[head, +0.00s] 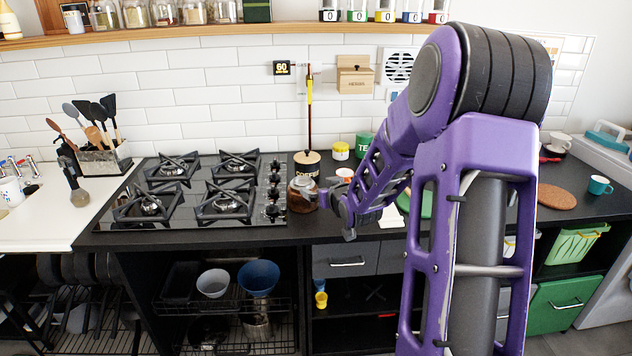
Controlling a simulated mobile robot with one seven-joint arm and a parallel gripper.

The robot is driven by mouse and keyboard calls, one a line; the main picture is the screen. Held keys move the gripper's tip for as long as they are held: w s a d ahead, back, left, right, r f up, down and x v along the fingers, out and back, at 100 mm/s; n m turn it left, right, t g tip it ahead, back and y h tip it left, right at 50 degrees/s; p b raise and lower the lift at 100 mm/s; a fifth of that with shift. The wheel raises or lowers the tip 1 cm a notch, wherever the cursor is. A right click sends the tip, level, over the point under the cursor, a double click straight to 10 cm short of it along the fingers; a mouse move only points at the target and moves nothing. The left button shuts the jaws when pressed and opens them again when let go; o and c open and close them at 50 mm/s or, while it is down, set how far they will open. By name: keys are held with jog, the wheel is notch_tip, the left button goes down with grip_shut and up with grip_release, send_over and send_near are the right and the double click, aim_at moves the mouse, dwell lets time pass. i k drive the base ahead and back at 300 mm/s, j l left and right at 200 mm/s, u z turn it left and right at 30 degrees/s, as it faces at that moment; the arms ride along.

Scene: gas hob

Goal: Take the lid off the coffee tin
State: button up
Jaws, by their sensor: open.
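The coffee tin (308,172), pale with dark "COFFEE" lettering, stands upright on the black counter just right of the hob. Its wooden lid (307,157) is on top. A glass jar with dark contents (303,196) stands in front of the tin and hides its lower part. My gripper (328,197) is open, low over the counter, to the right of the glass jar and in front and right of the tin. It is small in this view, and I cannot tell whether it touches the jar. It is not on the lid.
The gas hob (200,190) with its raised grates lies to the left. A yellow jar (341,151) and a green tea tin (364,144) stand right of the coffee tin. A long tool (309,110) rises behind it. My arm hides much of the right counter.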

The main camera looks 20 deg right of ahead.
aim_at(307, 157)
jog(key=i+z, duration=0.25)
jog(key=i, duration=0.25)
jog(key=i+j+z, duration=0.1)
jog(key=i+z, duration=0.2)
jog(key=i, duration=0.25)
